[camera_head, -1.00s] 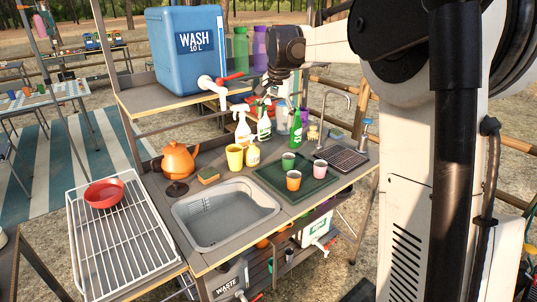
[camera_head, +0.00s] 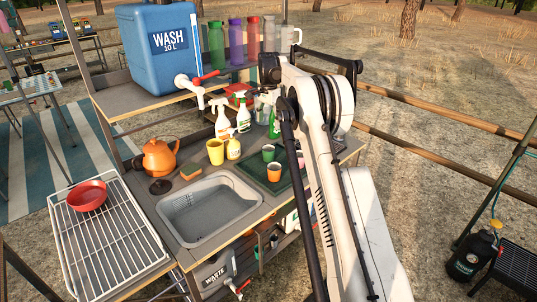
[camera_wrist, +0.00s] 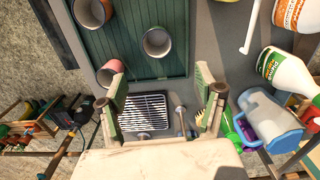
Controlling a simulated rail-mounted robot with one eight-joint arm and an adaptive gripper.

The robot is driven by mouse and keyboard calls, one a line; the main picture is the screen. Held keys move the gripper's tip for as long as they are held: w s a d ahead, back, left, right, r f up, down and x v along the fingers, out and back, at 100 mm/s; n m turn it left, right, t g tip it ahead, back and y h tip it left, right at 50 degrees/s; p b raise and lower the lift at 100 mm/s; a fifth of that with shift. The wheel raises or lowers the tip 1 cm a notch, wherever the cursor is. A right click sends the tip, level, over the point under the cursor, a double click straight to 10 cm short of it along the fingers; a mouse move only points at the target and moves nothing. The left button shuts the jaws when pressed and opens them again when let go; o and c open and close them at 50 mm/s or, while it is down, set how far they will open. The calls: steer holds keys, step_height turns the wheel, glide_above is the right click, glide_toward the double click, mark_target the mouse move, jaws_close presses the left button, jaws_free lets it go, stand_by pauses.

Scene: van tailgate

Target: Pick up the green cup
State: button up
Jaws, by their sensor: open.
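The green cup (camera_head: 268,153) stands upright on the dark green draining tray (camera_head: 254,176) in the head view. An orange cup (camera_head: 274,173) is just in front of it. In the wrist view I look down into the green cup (camera_wrist: 157,42), with the orange cup (camera_wrist: 90,12) at the upper left and a pink cup (camera_wrist: 111,72) nearer my left finger. My gripper (camera_wrist: 162,98) is open and empty. The green cup lies beyond the fingertips, apart from them. In the head view my arm hides part of the tray and the pink cup.
Spray bottles (camera_head: 222,119), a yellow cup (camera_head: 215,151) and an orange kettle (camera_head: 160,158) stand behind the grey sink (camera_head: 208,207). A blue wash container (camera_head: 174,45) and tall bottles (camera_head: 235,42) are on the shelf above. A metal grid (camera_wrist: 145,112) lies beneath my fingers in the wrist view.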

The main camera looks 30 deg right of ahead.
glide_above(268, 149)
steer(key=s, duration=0.2)
step_height(268, 149, down, 8)
steer(key=shift+s+a+f+p, duration=0.15)
steer(key=shift+f+p, duration=0.1)
steer(key=shift+f, duration=0.7)
steer(key=shift+w+a+f+p, duration=0.15)
steer(key=shift+f+p, duration=0.15)
steer(key=shift+f, duration=0.6)
steer(key=shift+s+a+f+p, duration=0.15)
steer(key=shift+f+p, duration=0.1)
steer(key=shift+f, duration=0.7)
steer(key=c, duration=1.3)
steer(key=shift+r, duration=0.1)
steer(key=shift+c, duration=0.2)
